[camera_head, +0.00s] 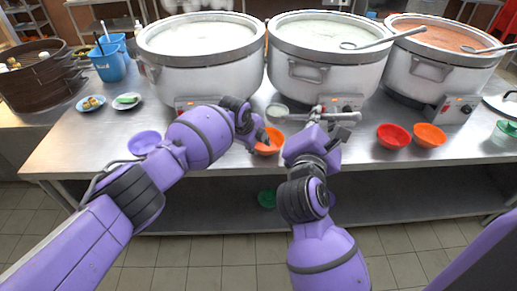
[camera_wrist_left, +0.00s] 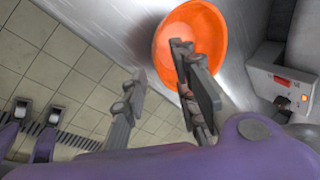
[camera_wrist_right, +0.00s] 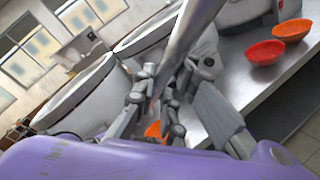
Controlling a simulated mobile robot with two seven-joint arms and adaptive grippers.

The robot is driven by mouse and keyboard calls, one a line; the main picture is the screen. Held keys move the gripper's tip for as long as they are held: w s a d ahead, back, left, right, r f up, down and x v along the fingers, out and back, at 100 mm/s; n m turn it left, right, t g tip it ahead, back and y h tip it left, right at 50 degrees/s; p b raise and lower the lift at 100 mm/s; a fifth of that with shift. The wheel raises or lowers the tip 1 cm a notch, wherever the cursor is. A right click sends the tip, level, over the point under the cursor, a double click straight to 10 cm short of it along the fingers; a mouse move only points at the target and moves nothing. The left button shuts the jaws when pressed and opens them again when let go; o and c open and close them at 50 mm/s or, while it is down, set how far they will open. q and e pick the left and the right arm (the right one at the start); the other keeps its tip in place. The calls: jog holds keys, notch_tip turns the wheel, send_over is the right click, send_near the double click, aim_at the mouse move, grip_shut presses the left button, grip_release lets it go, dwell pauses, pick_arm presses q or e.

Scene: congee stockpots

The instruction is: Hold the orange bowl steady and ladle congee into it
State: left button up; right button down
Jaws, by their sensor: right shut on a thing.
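The orange bowl (camera_head: 265,150) sits at the front edge of the steel counter, partly hidden by my left gripper (camera_head: 262,135). In the left wrist view the bowl (camera_wrist_left: 215,30) has one finger over its inside and the other outside its near rim. That gripper (camera_wrist_left: 160,92) is open, and I cannot tell if it touches the bowl. My right gripper (camera_head: 318,128) is shut on a ladle (camera_head: 345,117), whose cup is left of it, just above and behind the bowl. The ladle's handle (camera_wrist_right: 190,35) crosses the right wrist view. Whether the cup holds congee is unclear. The middle pot (camera_head: 325,75) holds pale congee.
A white-congee pot (camera_head: 200,75) stands left and an orange-filled pot (camera_head: 440,70) right. Other ladles lie in the middle pot (camera_head: 385,39) and right pot (camera_head: 490,48). A red bowl (camera_head: 393,135), a second orange bowl (camera_head: 429,135) and a purple bowl (camera_head: 144,142) stand along the front.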

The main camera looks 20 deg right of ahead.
aim_at(262, 154)
pick_arm(q)
jog(key=shift+w+d+f, duration=0.1)
jog(key=shift+d+f, duration=0.1)
jog(key=shift+f, duration=0.3)
jog(key=shift+w+d+f, duration=0.2)
jog(key=shift+w, duration=0.25)
jog(key=shift+w+d+f, duration=0.15)
jog(key=shift+f, duration=0.95)
jog(key=shift+d, duration=0.1)
grip_shut()
